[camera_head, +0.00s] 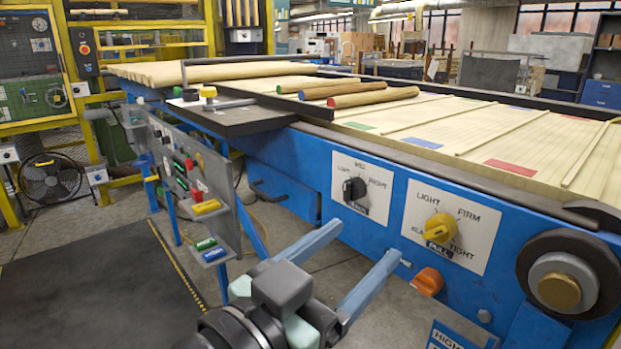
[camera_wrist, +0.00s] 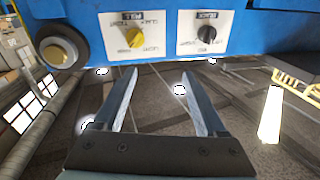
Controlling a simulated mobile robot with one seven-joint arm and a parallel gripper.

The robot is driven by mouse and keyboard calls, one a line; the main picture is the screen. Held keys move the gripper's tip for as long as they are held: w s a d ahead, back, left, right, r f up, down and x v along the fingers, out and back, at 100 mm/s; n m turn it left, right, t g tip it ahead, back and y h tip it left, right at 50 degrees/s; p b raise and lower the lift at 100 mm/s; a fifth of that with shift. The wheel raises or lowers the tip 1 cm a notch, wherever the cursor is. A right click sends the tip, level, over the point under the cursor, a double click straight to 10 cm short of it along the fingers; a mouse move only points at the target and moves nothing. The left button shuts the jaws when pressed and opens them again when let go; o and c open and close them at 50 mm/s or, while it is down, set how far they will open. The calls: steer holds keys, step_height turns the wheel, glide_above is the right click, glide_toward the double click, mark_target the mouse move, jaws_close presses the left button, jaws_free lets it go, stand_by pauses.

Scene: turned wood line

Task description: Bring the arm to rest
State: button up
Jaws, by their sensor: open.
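My gripper (camera_head: 352,264) is open and empty in front of the blue machine (camera_head: 290,165). Its two long blue-grey fingers reach toward the machine's front panel, and they also show spread apart in the wrist view (camera_wrist: 158,75). A black knob (camera_head: 354,188) on a white plate marked LEFT, MID and RIGHT sits beyond the fingertips. To its right is a yellow knob (camera_head: 440,228) on a plate marked LIGHT, FIRM and TIGHT. Both knobs show at the top of the wrist view, the yellow one (camera_wrist: 135,37) and the black one (camera_wrist: 206,34). Nothing is between the fingers.
An orange knob (camera_head: 428,281) and a large round black hub (camera_head: 567,275) stick out at the right. A grey control panel (camera_head: 190,165) with coloured handles stands at the left. Turned wooden rods (camera_head: 373,97) lie on the bed. A dark floor mat (camera_head: 90,285) is clear.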

step_height(320, 180, up, 10)
steer(key=w+a+r+n+t+y, duration=0.1)
steer(key=a+n+t+y, duration=0.1)
steer(key=n+t+y, duration=0.4)
steer(key=s+a+r+n+t+y, duration=0.35)
steer(key=s+r+t+y, duration=0.25)
steer(key=s+r+t, duration=0.45)
step_height(320, 180, up, 37)
steer(key=w+g+p, duration=0.2)
steer(key=p, duration=3.4)
steer(key=shift+w+g, duration=0.35)
steer(key=shift+d+f, duration=0.1)
